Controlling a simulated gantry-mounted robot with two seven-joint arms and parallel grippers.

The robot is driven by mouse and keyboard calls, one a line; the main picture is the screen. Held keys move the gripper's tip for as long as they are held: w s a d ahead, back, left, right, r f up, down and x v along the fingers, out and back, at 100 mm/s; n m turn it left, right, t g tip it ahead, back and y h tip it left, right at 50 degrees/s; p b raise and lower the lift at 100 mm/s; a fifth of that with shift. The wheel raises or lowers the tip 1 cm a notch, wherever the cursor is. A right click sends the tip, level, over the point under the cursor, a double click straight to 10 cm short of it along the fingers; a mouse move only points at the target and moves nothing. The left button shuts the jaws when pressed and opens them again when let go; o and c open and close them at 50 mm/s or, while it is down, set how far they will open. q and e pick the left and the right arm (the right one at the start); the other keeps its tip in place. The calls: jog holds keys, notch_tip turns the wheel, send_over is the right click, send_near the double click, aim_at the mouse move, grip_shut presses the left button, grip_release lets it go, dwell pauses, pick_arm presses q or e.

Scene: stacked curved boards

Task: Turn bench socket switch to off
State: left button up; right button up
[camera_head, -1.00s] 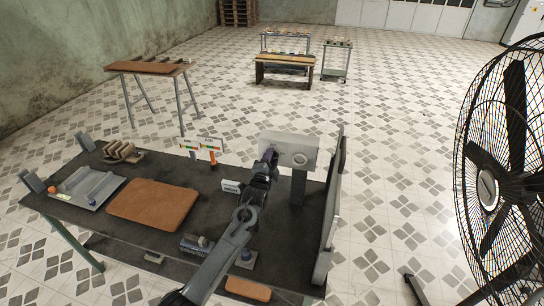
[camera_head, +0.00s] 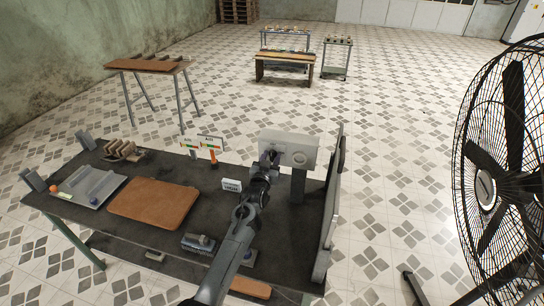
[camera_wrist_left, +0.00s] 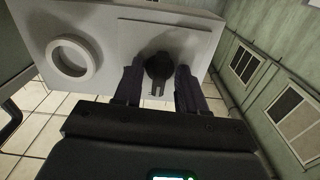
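The bench socket is a pale box (camera_head: 302,143) on a dark post at the right end of the dark workbench (camera_head: 90,215). It also shows in the left wrist view, with a round white ring socket (camera_wrist_left: 73,58) and a dark switch knob (camera_wrist_left: 158,66) on its face. The knob's pointed end faces down toward my gripper. My left gripper (camera_wrist_left: 160,76) has its two fingers apart, one on each side of the knob. Narrow gaps seem to show, but contact is hard to tell. In the head view, my left gripper (camera_head: 270,160) hides the knob. My right gripper is not in view.
A tall panel (camera_head: 332,205) stands just right of the socket. A large black fan (camera_head: 500,185) stands on the floor at right.

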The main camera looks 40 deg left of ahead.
aim_at(271, 157)
pick_arm(q)
jog(key=p+v, duration=0.2)
jog(key=p, duration=0.1)
jog(key=shift+s+d+r, duration=0.15)
jog(key=shift+s+r, duration=0.05)
jog(key=shift+s, duration=0.2)
jog(key=p+v, duration=0.2)
jog(key=shift+s+p, duration=0.2)
jog(key=shift+p, duration=0.1)
jog(key=shift+p+v, duration=0.55)
jog(key=shift+v, duration=0.35)
jog(key=shift+f, duration=0.25)
